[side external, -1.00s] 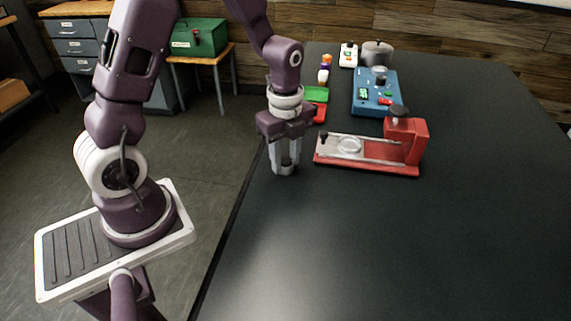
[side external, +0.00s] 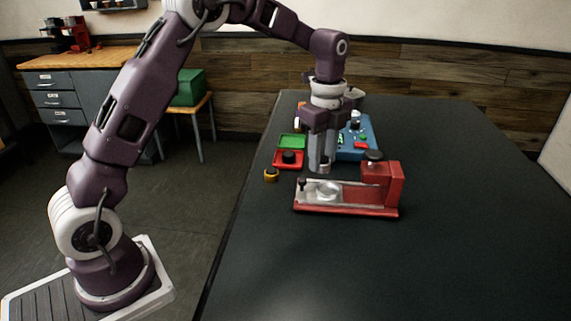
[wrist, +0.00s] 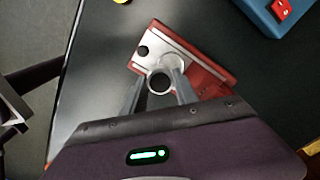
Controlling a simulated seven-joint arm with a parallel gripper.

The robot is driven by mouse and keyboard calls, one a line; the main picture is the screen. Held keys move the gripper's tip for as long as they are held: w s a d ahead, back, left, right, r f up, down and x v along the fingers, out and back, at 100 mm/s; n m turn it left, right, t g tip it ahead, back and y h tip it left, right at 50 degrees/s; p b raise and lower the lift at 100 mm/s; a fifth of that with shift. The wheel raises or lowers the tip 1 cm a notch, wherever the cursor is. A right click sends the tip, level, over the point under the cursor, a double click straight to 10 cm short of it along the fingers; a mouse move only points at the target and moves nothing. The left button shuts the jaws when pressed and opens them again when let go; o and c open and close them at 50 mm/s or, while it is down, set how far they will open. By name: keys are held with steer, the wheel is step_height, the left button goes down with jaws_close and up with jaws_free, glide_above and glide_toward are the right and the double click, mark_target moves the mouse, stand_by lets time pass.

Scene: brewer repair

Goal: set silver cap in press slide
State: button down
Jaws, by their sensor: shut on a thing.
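My gripper (side external: 320,165) is shut on the silver cap (side external: 319,169), a small ring-like piece at its fingertips. The cap also shows in the wrist view (wrist: 159,83) as a silver rim with a dark middle. The red press (side external: 393,185) stands just in front of and to the right of the gripper. Its silver press slide (side external: 350,194) runs left from the red block, with a round seat (side external: 328,189) and a black knob at the left end. In the wrist view, the cap overlaps the near edge of the seat (wrist: 174,62). It appears held above the slide.
A red tray (side external: 279,164) with a black knob and a green tray (side external: 292,141) lie behind the press to the left. A small yellow-and-dark piece (side external: 271,175) sits near the left table edge. A blue device (side external: 368,145) stands behind. The table in front is clear.

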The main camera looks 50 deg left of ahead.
mark_target(328, 191)
steer(key=shift+w+d+f, duration=0.15)
steer(key=shift+w+f, duration=0.2)
steer(key=shift+f, duration=0.4)
steer(key=shift+w+d+f, duration=0.15)
steer(key=shift+w+f, duration=0.2)
steer(key=shift+f, duration=0.45)
steer(key=shift+w+d+f, duration=0.15)
steer(key=shift+w+f, duration=0.2)
steer(key=shift+f, duration=0.4)
steer(key=shift+f, duration=0.3)
steer(key=shift+f, duration=0.45)
steer(key=shift+f, duration=0.4)
steer(key=shift+c, duration=2.4)
jaws_free()
